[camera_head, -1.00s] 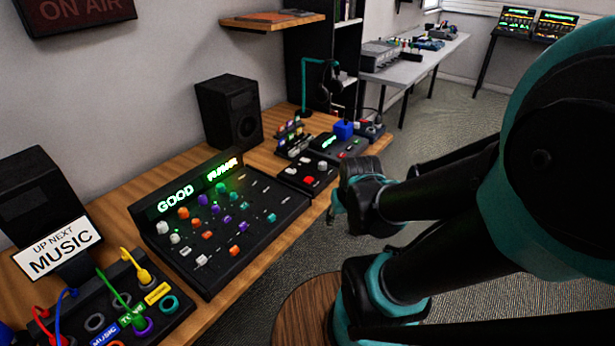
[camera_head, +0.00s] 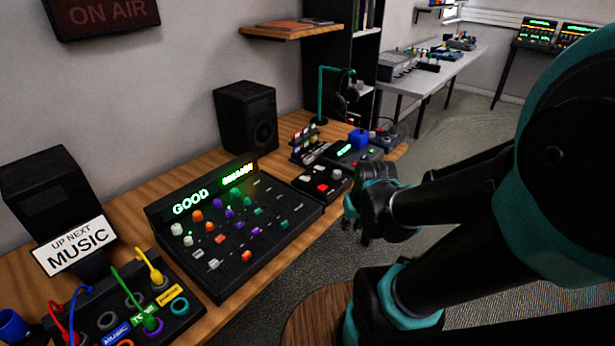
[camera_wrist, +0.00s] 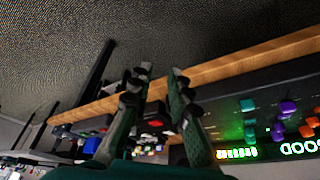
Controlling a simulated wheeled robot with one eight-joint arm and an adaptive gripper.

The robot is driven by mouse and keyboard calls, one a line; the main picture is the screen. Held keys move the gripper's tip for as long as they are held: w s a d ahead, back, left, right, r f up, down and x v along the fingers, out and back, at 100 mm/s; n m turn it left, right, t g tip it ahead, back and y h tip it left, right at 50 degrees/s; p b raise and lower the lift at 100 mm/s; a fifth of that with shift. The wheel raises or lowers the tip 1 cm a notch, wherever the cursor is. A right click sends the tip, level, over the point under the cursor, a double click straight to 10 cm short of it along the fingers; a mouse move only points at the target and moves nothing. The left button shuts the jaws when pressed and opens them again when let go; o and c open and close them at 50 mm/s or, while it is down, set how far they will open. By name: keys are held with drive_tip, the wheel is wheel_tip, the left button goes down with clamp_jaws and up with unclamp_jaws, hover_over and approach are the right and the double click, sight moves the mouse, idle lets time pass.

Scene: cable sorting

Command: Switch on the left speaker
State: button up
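The left speaker (camera_head: 42,188) is a dark box at the left end of the wooden desk, partly hidden by an "UP NEXT MUSIC" sign (camera_head: 75,246). I cannot make out a switch on it. A second black speaker (camera_head: 247,118) with a round cone stands farther back against the wall. My gripper (camera_head: 358,225) is off the desk's front edge, to the right of the mixer and far from the left speaker. In the wrist view, its two fingers (camera_wrist: 160,78) are apart with nothing between them.
A mixer (camera_head: 285,222) with a lit "GOOD" display and coloured knobs fills the middle of the desk (camera_head: 235,298). A patch box (camera_head: 185,325) with coloured cables sits in front of the sign. A red-and-white button box (camera_head: 324,184) is near my gripper.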

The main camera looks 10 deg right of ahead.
sight(306, 178)
drive_tip(key=w+a+r+n, duration=0.1)
drive_tip(key=w, duration=0.2)
drive_tip(key=w+a+r+n+y, duration=0.1)
drive_tip(key=w+r, duration=0.1)
drive_tip(key=w, duration=0.2)
drive_tip(key=w+r+n+y, duration=0.1)
drive_tip(key=w+r, duration=0.1)
drive_tip(key=w, duration=0.2)
drive_tip(key=shift+w+a+n, duration=0.15)
drive_tip(key=shift+a+n, duration=0.25)
clamp_jaws()
drive_tip(key=w+r+n+y, duration=0.1)
drive_tip(key=w+r+n, duration=0.1)
drive_tip(key=w, duration=0.4)
drive_tip(key=w+a+r+n+t+y, duration=0.1)
drive_tip(key=w+r+n+y, duration=0.1)
drive_tip(key=w, duration=0.5)
drive_tip(key=shift+w+a+r+n, duration=0.25)
drive_tip(key=shift+r+n, duration=0.05)
drive_tip(key=shift+n, duration=0.1)
drive_tip(key=shift+f, duration=0.1)
